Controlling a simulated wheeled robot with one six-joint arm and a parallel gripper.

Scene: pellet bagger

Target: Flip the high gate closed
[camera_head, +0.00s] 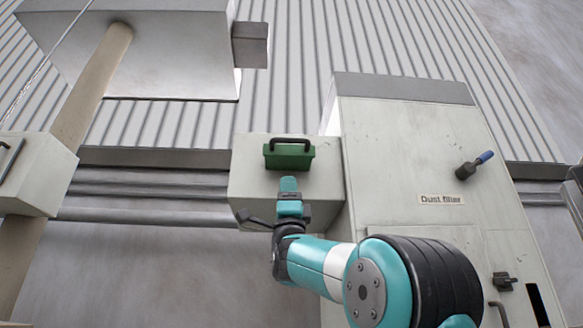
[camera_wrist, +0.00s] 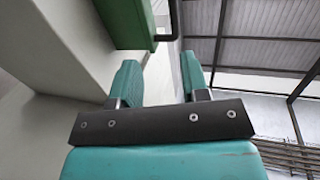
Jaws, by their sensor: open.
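A green block (camera_head: 288,161) with a black loop handle (camera_head: 292,142) sits on the front of a pale box beside the dust filter cabinet. It may be the gate; no label shows that. The green block also shows at the top of the wrist view (camera_wrist: 130,22), with a piece of its black handle (camera_wrist: 172,25) at its right. My gripper (camera_head: 289,186) is just below the green block in the head view. In the wrist view my gripper (camera_wrist: 161,78) has its two teal fingers apart with nothing between them. The fingertips look apart from the handle.
The pale box (camera_head: 250,185) adjoins the dust filter cabinet (camera_head: 400,150), which has a blue-tipped lever (camera_head: 475,165). A dark lever (camera_head: 250,218) is at the box's lower left. Another box (camera_head: 30,170) on a pipe is at left. A metal hopper (camera_head: 150,50) hangs above.

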